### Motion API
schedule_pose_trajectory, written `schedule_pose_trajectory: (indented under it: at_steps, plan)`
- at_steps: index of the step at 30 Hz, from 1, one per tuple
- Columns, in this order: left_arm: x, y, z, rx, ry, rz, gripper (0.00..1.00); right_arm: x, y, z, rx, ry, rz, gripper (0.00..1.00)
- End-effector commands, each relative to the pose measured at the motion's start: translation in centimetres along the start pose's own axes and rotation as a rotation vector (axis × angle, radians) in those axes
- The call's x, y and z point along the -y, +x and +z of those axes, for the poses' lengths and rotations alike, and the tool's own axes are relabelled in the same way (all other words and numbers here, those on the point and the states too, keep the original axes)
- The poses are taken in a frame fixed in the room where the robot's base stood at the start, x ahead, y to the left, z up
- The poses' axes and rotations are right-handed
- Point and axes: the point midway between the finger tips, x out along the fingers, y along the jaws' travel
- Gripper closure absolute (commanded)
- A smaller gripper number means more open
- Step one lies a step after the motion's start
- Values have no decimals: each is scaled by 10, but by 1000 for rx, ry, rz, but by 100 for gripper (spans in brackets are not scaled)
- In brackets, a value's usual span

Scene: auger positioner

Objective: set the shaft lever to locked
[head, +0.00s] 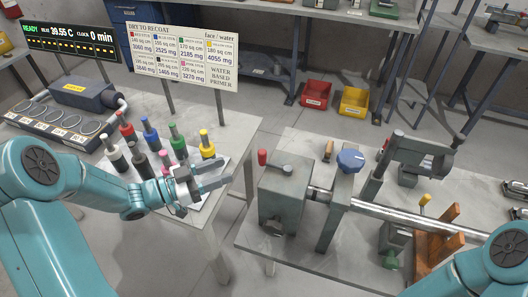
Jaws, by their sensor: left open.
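The auger positioner stands on the right bench, with a grey block-shaped head (284,196) and a long metal shaft (385,212) running right from it. A red-tipped lever (262,158) stands upright at the head's left. A blue knob (350,160) sits on top of the upright plate beside the head. A small yellow-topped handle (425,199) shows farther right. I cannot tell which of these is the shaft lever, and no locked marking is readable. My left gripper (226,173) is open and empty, left of the head and apart from it. My right gripper is out of view.
Coloured bottles (150,134) stand on the left table, close to my left gripper. A sign board (182,57) and a display (70,43) rise behind them. Red (316,93) and yellow (354,101) bins lie on the floor beyond. A gap separates the two tables.

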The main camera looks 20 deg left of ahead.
Motion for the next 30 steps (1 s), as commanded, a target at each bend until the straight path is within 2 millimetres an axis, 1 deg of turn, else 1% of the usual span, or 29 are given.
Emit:
schedule_pose_trajectory:
  at_steps: [1, 3, 9, 12, 15, 18, 21, 28, 29, 30]
  plan:
    - [-2, 14, -3, -1, -1, 7, 52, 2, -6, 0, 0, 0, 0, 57]
    - [-1, 32, -3, -1, -1, 8, 52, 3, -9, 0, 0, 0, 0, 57]
    - [-1, 80, -3, 1, -2, 8, 52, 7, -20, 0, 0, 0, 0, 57]
    - [0, 100, -3, 0, 0, 9, 52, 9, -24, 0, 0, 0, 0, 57]
    - [1, 115, -2, 1, 1, 7, 52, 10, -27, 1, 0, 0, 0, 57]
    - [2, 124, -1, 0, 0, 5, 52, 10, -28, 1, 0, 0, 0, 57]
    - [2, 128, 0, 0, 1, 5, 52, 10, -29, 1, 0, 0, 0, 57]
    - [2, 128, 0, 1, 1, 4, 52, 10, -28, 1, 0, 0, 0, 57]
    - [2, 128, 0, 1, 1, 4, 56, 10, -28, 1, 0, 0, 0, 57]
    - [2, 128, 0, 1, 1, 4, 69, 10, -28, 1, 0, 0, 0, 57]
